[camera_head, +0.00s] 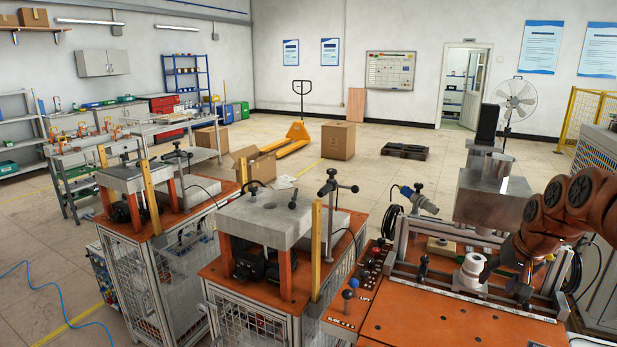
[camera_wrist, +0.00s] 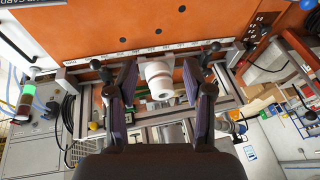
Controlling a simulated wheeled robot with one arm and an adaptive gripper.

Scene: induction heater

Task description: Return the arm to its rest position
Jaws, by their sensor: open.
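My arm (camera_head: 572,205) reaches in from the right over the orange-topped heater bench (camera_head: 450,320). My gripper (camera_wrist: 159,72) is open in the wrist view, its two dark fingers spread apart. A white round stepped part (camera_wrist: 159,84) shows between the fingers in that view, with gaps on both sides. In the head view the white part (camera_head: 472,270) sits upright at the fixture on the bench, and my gripper (camera_head: 506,276) is close on its right, partly hidden by the arm. I cannot tell the exact depth between fingers and part.
A metal frame with rails (camera_head: 480,285) and a grey metal block (camera_head: 490,198) stand close to my arm. A control panel with knobs (camera_head: 352,290) is at the bench's left. Two press stations, one nearer (camera_head: 268,222), stand further left. Open floor lies behind.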

